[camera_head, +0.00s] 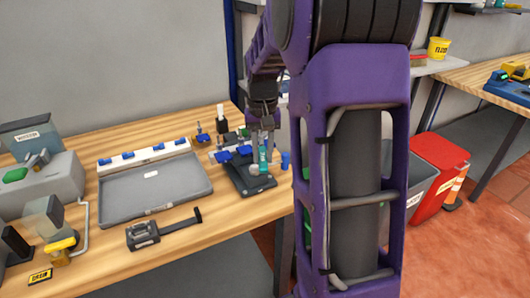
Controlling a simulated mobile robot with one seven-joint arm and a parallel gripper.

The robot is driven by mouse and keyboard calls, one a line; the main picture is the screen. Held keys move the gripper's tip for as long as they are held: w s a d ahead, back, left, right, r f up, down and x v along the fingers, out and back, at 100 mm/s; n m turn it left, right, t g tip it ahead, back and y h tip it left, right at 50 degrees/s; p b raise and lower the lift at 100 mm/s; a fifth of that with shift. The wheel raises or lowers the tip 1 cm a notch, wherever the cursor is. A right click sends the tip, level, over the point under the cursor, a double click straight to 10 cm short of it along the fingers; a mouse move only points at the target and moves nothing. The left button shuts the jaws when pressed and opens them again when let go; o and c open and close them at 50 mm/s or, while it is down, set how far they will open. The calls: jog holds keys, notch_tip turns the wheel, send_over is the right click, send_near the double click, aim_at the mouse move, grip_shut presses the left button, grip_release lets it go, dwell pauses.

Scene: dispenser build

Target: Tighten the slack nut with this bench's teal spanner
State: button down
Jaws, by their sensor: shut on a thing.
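My gripper (263,140) points down over the right part of the wooden bench. It is shut on a teal thing, seemingly the teal spanner (264,156), which hangs upright below the fingers. The spanner's lower end is over a dark grey block-like fixture (236,178) with blue parts on it. I cannot tell whether the spanner touches the fixture. The slack nut cannot be made out at this size.
A grey machine (45,185) stands at the far left. Small blue and brass parts (203,135) stand behind the fixture. A red bin (436,175) is on the floor at right.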

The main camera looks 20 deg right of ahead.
aim_at(230, 157)
jog(key=shift+w+a+m, duration=0.25)
jog(key=shift+a+m, duration=0.2)
jog(key=shift+a, duration=0.05)
jog(key=shift+w+a+m, duration=0.25)
jog(key=shift+a+m, duration=0.2)
jog(key=shift+w+a+m+p, duration=0.75)
jog(key=shift+a+m, duration=0.25)
jog(key=shift+m, duration=0.2)
jog(key=shift+a, duration=0.1)
jog(key=shift+w+a+m+p, duration=0.6)
jog(key=shift+w+a+m, duration=0.15)
jog(key=shift+w+m, duration=0.3)
jog(key=shift+w+a+m+p, duration=0.2)
jog(key=shift+w+a+m, duration=0.1)
jog(key=shift+w+m, duration=0.3)
jog(key=shift+w+a+m+p, duration=0.2)
jog(key=shift+w+a+m, duration=0.1)
jog(key=shift+w+m, duration=0.25)
